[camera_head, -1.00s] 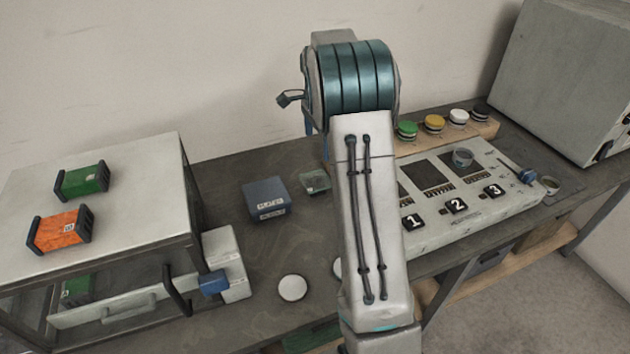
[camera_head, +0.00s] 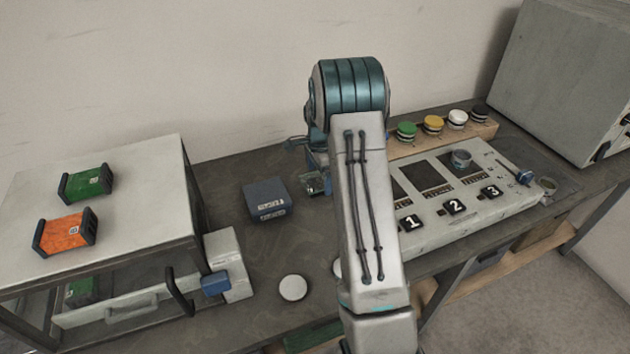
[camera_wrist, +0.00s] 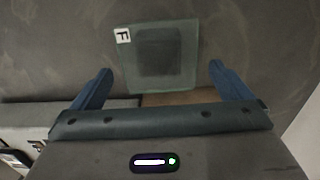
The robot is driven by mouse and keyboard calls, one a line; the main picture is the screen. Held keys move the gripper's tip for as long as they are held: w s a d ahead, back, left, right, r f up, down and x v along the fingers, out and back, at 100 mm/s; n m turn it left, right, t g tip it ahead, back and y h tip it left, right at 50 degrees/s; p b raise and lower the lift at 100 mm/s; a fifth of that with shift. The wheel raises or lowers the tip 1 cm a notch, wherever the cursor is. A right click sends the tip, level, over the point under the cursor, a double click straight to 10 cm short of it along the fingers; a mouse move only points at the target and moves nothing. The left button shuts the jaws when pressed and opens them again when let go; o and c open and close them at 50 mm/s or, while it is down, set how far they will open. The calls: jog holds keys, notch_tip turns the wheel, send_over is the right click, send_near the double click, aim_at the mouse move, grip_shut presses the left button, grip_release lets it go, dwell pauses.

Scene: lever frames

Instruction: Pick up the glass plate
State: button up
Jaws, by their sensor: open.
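The glass plate (camera_wrist: 158,55) is a clear greenish square with a white "F" label at one corner. In the head view the plate (camera_head: 312,183) shows only in part beside my arm, close to the blue box. My gripper in the head view is mostly hidden behind my arm.
A dark blue box (camera_head: 267,199) stands left of the plate. A numbered control panel (camera_head: 470,205) is to the right, with coloured round pieces on a wooden block (camera_head: 450,135) behind it. A white disc (camera_head: 292,287) lies in front. A glass-fronted cabinet (camera_head: 100,240) stands at left.

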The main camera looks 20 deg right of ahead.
jog(key=c, duration=1.1)
jog(key=shift+r, duration=0.1)
jog(key=shift+c, duration=0.2)
